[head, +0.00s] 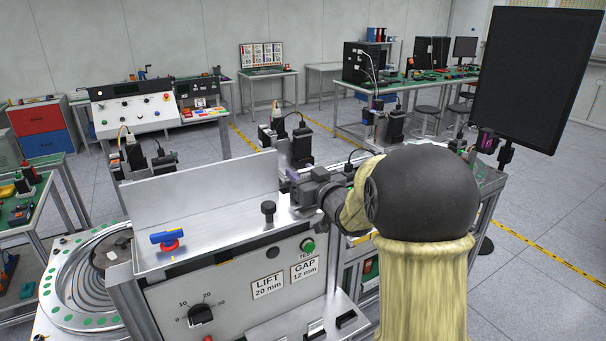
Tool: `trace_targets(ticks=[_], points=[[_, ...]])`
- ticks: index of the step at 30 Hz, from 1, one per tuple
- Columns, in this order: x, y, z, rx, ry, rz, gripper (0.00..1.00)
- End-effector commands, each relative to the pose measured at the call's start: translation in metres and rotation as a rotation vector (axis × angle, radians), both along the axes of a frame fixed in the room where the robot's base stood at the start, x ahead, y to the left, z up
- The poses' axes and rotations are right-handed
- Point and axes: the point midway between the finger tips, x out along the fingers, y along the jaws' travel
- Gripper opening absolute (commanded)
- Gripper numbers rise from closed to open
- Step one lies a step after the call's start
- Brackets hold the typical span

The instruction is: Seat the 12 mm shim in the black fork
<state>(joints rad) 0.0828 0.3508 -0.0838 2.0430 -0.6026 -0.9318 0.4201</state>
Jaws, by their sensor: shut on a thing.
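My gripper (293,178) is at the left end of my dark wrist, just above the right end of the metal bench-top unit. It is small in the head view, and its fingertips are partly hidden. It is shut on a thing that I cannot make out. I cannot pick out the 12 mm shim or the black fork for certain. A label reading GAP 12 mm (305,268) is on the unit's front panel, beside a label reading LIFT 20 mm (268,287).
A black knob (268,211) stands on the unit's top, with an upright metal plate (205,195) behind it. A blue handle on a red base (169,239) is at the top's left. A round feeder bowl (85,280) stands left. A large dark monitor (533,78) is at right.

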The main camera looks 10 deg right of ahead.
Motion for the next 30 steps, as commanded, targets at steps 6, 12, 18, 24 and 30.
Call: trace_targets(ticks=[6,12,18,24,30], points=[[0.0000,-0.0001,0.0049,0.001,-0.002,0.000,0.17],[0.0000,0.0000,0.0067,0.000,-0.001,0.000,0.17],[0.0000,0.0000,0.0065,0.000,-0.001,0.000,0.17],[0.0001,0.0001,0.0062,0.000,-0.001,0.000,0.17],[0.0004,0.0009,0.0060,0.000,-0.001,0.000,0.17]])
